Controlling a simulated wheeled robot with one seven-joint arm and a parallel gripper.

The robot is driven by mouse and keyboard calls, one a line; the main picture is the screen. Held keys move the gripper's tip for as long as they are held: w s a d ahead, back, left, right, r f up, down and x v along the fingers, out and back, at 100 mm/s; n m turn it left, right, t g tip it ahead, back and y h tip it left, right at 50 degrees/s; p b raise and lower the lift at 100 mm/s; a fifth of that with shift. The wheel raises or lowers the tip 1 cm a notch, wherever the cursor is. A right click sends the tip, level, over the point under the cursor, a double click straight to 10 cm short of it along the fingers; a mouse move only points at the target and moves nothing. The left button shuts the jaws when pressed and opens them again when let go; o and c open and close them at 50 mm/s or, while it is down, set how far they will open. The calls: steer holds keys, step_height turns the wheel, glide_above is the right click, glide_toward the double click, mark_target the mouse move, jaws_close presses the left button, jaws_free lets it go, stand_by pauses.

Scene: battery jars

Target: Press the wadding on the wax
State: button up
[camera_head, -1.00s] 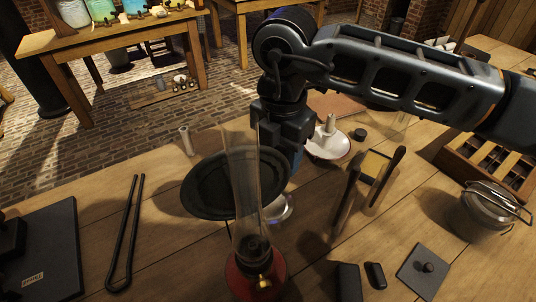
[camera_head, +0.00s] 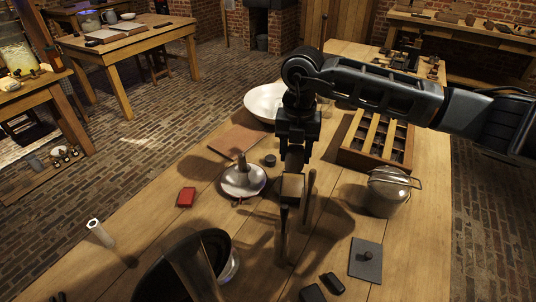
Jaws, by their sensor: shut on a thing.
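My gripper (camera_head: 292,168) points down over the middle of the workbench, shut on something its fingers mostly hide. Directly below the fingertips is a small brownish block (camera_head: 291,188), between two tall dark upright pieces; the nearer upright (camera_head: 283,238) and the farther one (camera_head: 308,203) both stand on the bench. I cannot tell whether the block is in the grip or only touched from above. I cannot pick out the wadding or the wax for certain.
A saucer (camera_head: 255,186) with a pale cone stands left of my gripper. A compartment crate (camera_head: 349,157) and lidded metal pot (camera_head: 388,192) stand right. A knobbed dark plate (camera_head: 366,262) lies in front. A black round dish (camera_head: 155,282) and glass tube are near left.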

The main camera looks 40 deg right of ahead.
steer(key=shift+d+f+b, duration=0.1)
steer(key=shift+f+b, duration=1.95)
steer(key=shift+f, duration=0.95)
steer(key=shift+f+b, duration=0.3)
steer(key=shift+f, duration=0.3)
steer(key=shift+r+p, duration=2.45)
steer(key=shift+r, duration=1.15)
